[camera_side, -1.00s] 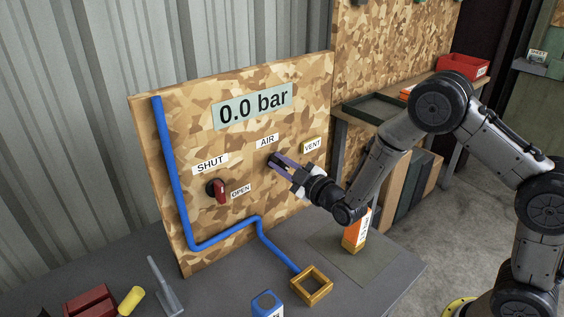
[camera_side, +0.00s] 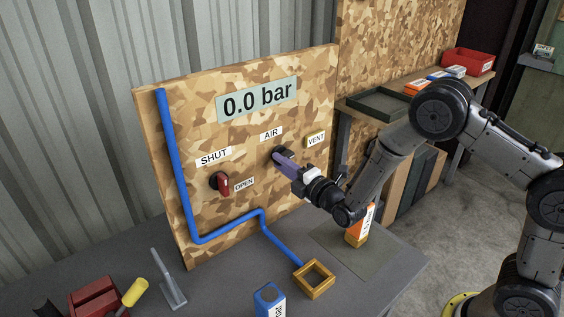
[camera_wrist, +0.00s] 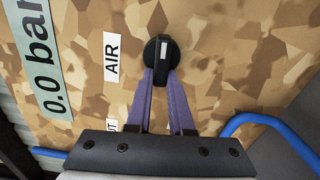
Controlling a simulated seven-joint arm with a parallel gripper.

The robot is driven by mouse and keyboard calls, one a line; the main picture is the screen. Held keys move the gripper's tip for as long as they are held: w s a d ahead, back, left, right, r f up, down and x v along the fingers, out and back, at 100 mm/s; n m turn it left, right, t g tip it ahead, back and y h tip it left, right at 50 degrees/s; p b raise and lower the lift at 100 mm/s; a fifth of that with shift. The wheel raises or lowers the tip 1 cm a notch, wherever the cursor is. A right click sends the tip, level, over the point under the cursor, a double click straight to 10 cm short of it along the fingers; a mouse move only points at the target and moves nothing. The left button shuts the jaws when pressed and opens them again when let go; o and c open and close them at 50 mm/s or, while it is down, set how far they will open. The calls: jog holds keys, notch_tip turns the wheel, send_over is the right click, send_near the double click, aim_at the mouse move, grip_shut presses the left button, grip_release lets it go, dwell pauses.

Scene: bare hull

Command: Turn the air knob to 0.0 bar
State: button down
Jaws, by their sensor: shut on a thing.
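The black air knob (camera_side: 277,152) sits on the camouflage-patterned panel (camera_side: 235,215) below the AIR label (camera_side: 271,134). The display (camera_side: 258,98) above reads 0.0 bar. My gripper (camera_side: 284,160) is shut on the knob with its purple fingers. In the wrist view, the knob (camera_wrist: 160,50) shows a pale mark on its raised bar, and my gripper's fingertips (camera_wrist: 161,74) meet at the near end of that bar.
A red-handled valve (camera_side: 223,183) between SHUT and OPEN labels is left of the knob. A blue pipe (camera_side: 178,175) runs down the panel to a yellow square frame (camera_side: 314,279). An orange-and-white box (camera_side: 358,228) stands under my wrist. A vent label (camera_side: 316,139) is right of the knob.

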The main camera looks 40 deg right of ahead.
jog(key=shift+d+f+n, duration=0.25)
jog(key=shift+f+n, duration=0.05)
jog(key=shift+n, duration=1.95)
jog(key=shift+d+f+n, duration=0.25)
jog(key=shift+f+n, duration=0.1)
jog(key=shift+n, duration=1.95)
jog(key=shift+d+f+n, duration=0.25)
jog(key=shift+f+n, duration=0.05)
jog(key=shift+n, duration=1.95)
jog(key=c, duration=0.8)
grip_release()
jog(key=s, duration=1.4)
